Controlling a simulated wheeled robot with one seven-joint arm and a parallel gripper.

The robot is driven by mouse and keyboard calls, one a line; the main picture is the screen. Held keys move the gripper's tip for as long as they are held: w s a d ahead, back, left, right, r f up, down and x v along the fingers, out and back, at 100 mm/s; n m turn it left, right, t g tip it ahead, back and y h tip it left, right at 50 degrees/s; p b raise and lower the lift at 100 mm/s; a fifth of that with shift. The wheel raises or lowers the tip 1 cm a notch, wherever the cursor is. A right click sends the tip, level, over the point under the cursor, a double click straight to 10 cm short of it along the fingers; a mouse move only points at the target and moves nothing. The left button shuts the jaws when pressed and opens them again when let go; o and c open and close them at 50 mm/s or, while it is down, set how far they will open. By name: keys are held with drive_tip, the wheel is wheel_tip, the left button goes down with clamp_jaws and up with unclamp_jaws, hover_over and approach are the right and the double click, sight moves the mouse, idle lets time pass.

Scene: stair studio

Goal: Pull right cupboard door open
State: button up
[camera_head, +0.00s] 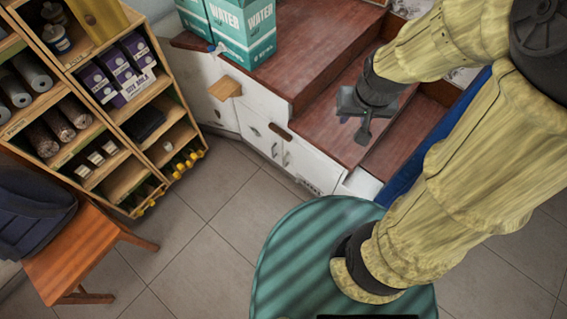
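The white cupboard (262,108) is built under reddish-brown wooden steps (318,55). Its front has small dark handles; two upright ones (285,158) sit close together near the middle right. The right door (308,165) looks flush with the front, as far as this view shows. My gripper (364,132) hangs over the lower steps, to the right of and apart from the door front. Its fingers look small and dark, and I cannot tell whether they are open or shut. Nothing is visibly held. My arm hides part of the right side of the steps.
A WATER box (240,30) stands on the top step. A loaded shelf (120,110) and an orange stool (80,255) with a dark bag stand left. The tiled floor (215,185) before the cupboard is clear.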

drive_tip(key=w+a+f+m+t+b, duration=0.1)
drive_tip(key=w+a+f+t+b, duration=0.1)
drive_tip(key=w+a+f+b, duration=0.9)
drive_tip(key=w+a+f+m+t+h+b, duration=0.15)
drive_tip(key=f+b, duration=0.55)
drive_tip(key=f, duration=0.9)
drive_tip(key=w+a+f+m+t+b, duration=0.1)
drive_tip(key=w+a+f+t+b, duration=0.2)
drive_tip(key=w+a+f+b, duration=0.8)
drive_tip(key=s+f+t+h+b, duration=0.2)
drive_tip(key=s+f+b, duration=0.2)
drive_tip(key=f, duration=0.9)
drive_tip(key=s+a+f+m+t+h+b, duration=0.1)
drive_tip(key=s+f+b, duration=0.4)
drive_tip(key=f+b, duration=0.5)
drive_tip(key=s+f+t+h+b, duration=0.3)
drive_tip(key=f+b, duration=0.5)
drive_tip(key=f, duration=0.7)
drive_tip(key=shift+s+a+f+m+h, duration=0.15)
drive_tip(key=shift+s+f+m+h, duration=0.25)
drive_tip(key=shift+s, duration=0.5)
drive_tip(key=shift+t, duration=0.25)
drive_tip(key=b+x, duration=0.8)
drive_tip(key=x, duration=0.9)
drive_tip(key=shift+w, duration=0.25)
drive_tip(key=shift+r, duration=0.1)
